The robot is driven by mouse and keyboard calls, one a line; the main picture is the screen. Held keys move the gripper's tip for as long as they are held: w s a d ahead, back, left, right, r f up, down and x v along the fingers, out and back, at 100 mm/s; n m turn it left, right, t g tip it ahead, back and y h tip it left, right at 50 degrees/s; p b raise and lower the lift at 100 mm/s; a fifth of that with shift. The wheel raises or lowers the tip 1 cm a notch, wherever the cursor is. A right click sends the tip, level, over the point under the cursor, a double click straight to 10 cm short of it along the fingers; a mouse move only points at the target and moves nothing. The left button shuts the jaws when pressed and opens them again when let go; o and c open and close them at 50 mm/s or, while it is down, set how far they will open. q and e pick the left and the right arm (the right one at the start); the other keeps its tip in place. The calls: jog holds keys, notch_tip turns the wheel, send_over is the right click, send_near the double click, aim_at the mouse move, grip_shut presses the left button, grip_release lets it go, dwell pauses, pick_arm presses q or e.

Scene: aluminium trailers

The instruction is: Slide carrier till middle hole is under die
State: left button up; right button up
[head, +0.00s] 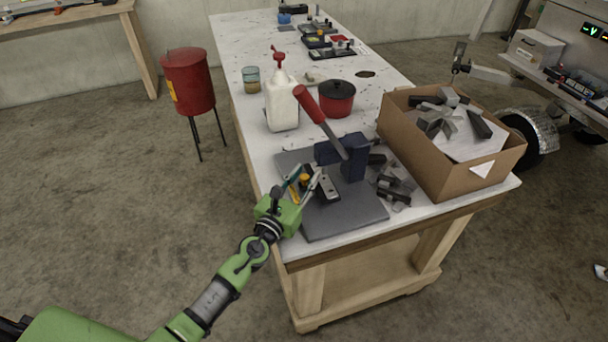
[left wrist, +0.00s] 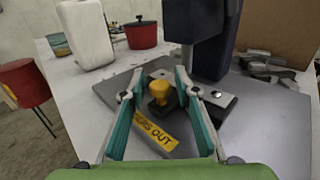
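A dark blue arbor press (head: 353,160) with a red-handled lever stands on a grey base plate (head: 345,218) on the white table. The metal carrier (head: 329,189) lies low at the front of the press; one round hole shows near its right end in the left wrist view (left wrist: 219,96). A yellow knob (left wrist: 162,91) on a dark block sits at the carrier's near side. My left gripper (left wrist: 160,80) is open, its teal fingers on either side of the knob, with gaps visible. The die is not clearly visible, and the carrier's middle hole cannot be made out.
A yellow warning label (left wrist: 155,132) lies on the plate below the knob. A white bottle (head: 282,105) and red pot (head: 337,98) stand behind the press. Dark metal pieces (head: 394,188) and a cardboard box (head: 440,165) crowd its right. The floor left of the table is clear near my arm.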

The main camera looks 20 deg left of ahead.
dwell(0.3)
pick_arm(q)
jog(key=s, duration=0.3)
jog(key=s+a, duration=0.1)
jog(key=s, duration=0.3)
jog(key=s+a, duration=0.1)
jog(key=s, duration=0.3)
jog(key=shift+s+a, duration=0.1)
jog(key=shift+s, duration=0.3)
